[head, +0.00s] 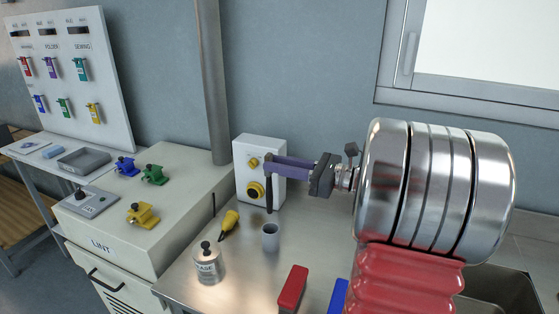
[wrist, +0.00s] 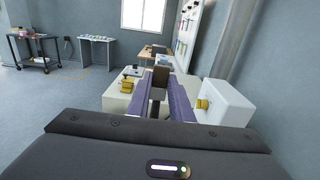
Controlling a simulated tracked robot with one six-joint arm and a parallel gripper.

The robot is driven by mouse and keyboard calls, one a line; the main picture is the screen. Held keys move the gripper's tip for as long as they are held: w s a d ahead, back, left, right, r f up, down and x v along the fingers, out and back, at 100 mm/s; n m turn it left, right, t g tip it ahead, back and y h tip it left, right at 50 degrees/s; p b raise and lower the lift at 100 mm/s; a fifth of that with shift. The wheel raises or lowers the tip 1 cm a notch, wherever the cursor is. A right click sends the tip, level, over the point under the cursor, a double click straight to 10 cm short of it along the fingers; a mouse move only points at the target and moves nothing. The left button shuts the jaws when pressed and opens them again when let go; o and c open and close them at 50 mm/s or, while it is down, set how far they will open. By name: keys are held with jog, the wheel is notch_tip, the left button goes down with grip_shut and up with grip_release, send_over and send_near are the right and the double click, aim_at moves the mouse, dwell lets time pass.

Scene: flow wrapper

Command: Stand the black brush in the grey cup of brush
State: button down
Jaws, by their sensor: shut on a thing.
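My gripper (head: 271,168) has purple fingers shut on the black brush (head: 269,196), which hangs upright from the fingertips. The grey cup (head: 270,240) stands upright on the steel table. In the head view the brush's lower end is just above the cup's rim in the picture, with a small gap; how far behind the cup it is, I cannot tell. In the wrist view my fingers (wrist: 160,95) close around a dark upright piece (wrist: 158,80), seemingly the brush. The cup is not visible there.
A white box with yellow knobs (head: 262,150) stands close behind my fingers. A red block (head: 292,290) and a blue block (head: 338,297) are to the front right.

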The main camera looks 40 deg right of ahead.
notch_tip(320, 180, down, 10)
dwell(1.5)
jog(key=shift+f, duration=0.1)
jog(key=c, duration=1.5)
grip_release()
jog(key=v, duration=1.3)
jog(key=shift+s+d, duration=0.25)
jog(key=shift+d, duration=0.05)
